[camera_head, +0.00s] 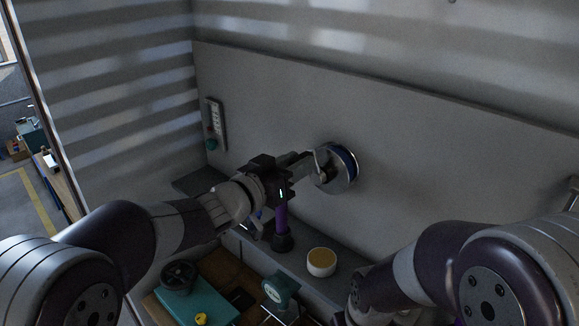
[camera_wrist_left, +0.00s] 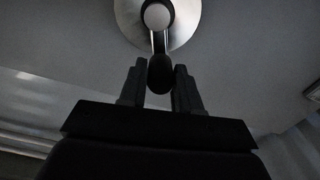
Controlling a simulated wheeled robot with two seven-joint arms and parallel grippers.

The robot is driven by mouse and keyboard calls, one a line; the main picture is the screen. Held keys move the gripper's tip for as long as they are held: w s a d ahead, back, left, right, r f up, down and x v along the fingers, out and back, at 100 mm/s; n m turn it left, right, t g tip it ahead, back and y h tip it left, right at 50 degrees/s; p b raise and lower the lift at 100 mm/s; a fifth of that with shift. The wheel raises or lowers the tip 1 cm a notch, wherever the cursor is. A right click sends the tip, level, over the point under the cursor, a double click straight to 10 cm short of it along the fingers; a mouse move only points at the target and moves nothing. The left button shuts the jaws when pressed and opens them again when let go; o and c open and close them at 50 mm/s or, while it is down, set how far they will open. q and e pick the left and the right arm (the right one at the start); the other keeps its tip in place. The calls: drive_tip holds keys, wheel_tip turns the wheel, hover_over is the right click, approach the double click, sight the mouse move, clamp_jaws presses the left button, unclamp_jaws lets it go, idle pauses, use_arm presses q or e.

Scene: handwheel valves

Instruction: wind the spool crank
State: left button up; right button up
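The spool (camera_head: 345,163) is mounted on the grey wall panel, with a silver disc face and a blue band around its rim. Its disc also shows at the top of the left wrist view (camera_wrist_left: 186,22). The crank (camera_head: 318,162) has a pale hub and an arm ending in a dark knob (camera_wrist_left: 160,74). My left gripper (camera_head: 309,160) reaches the crank from the left. In the left wrist view its fingers (camera_wrist_left: 160,88) are apart, one on each side of the knob, with narrow gaps showing. My right arm shows at the lower right; its gripper is not visible.
Below the spool, a shelf holds a white bowl (camera_head: 321,262) with yellowish contents and a purple object with a dark base (camera_head: 282,242). Lower down are a teal box (camera_head: 196,304), a green-headed device (camera_head: 279,290) and a yellow item (camera_head: 201,319). A power strip (camera_head: 215,122) is on the wall.

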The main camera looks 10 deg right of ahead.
use_arm(q)
drive_tip(key=shift+o, duration=1.4)
drive_tip(key=shift+f, duration=0.1)
drive_tip(key=v, duration=0.6)
drive_tip(key=shift+f, duration=0.1)
